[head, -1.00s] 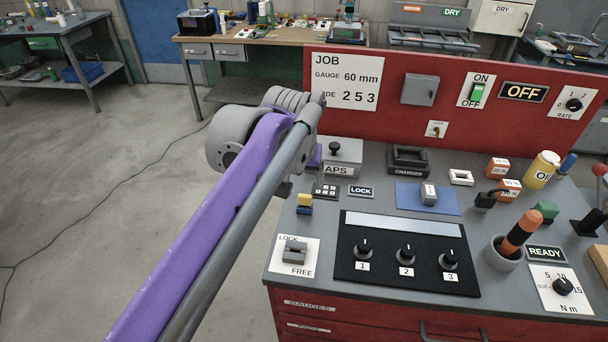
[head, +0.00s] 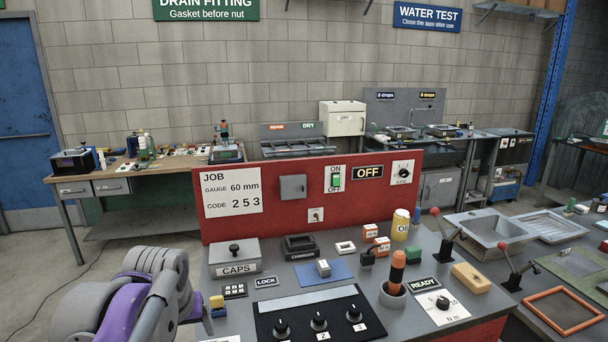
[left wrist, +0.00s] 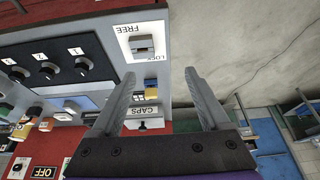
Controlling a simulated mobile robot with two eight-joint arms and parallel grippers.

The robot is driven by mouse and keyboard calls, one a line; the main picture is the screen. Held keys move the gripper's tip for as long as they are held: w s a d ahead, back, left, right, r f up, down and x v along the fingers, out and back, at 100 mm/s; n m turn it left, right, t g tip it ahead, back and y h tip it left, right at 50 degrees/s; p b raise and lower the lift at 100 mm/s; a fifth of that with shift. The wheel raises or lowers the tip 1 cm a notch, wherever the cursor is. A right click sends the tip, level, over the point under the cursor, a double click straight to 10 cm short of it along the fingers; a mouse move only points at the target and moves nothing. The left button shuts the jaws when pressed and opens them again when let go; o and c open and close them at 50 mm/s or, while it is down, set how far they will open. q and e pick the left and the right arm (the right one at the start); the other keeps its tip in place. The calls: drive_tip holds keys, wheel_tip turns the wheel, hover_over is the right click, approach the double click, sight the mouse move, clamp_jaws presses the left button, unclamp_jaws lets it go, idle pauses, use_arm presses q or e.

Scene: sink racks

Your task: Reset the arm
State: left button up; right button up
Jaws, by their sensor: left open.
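My left arm (head: 145,300) stands at the lower left in the head view, beside the left edge of the red and grey workbench. In the left wrist view my left gripper (left wrist: 160,98) is open, its two grey fingers apart with nothing between them. The LOCK/FREE switch (left wrist: 143,45) and the CAPS box (left wrist: 143,113) show near its left finger. My right gripper is not in view.
The bench top (head: 240,302) carries a grey CAPS box (head: 234,256), a black panel with three knobs (head: 330,318), an orange-handled tool in a cup (head: 397,275) and a READY label (head: 425,283). A red back panel (head: 290,211) rises behind. Open floor lies to the left.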

use_arm(q)
drive_tip(key=s+d+f+m+t+h+p, duration=0.1)
drive_tip(key=s+d+f+m+p, duration=0.1)
drive_tip(key=s+f, duration=1.5)
drive_tip(key=shift+s+d+f+m, duration=0.4)
drive_tip(key=shift+s+d+m, duration=0.1)
drive_tip(key=shift+s+d, duration=0.4)
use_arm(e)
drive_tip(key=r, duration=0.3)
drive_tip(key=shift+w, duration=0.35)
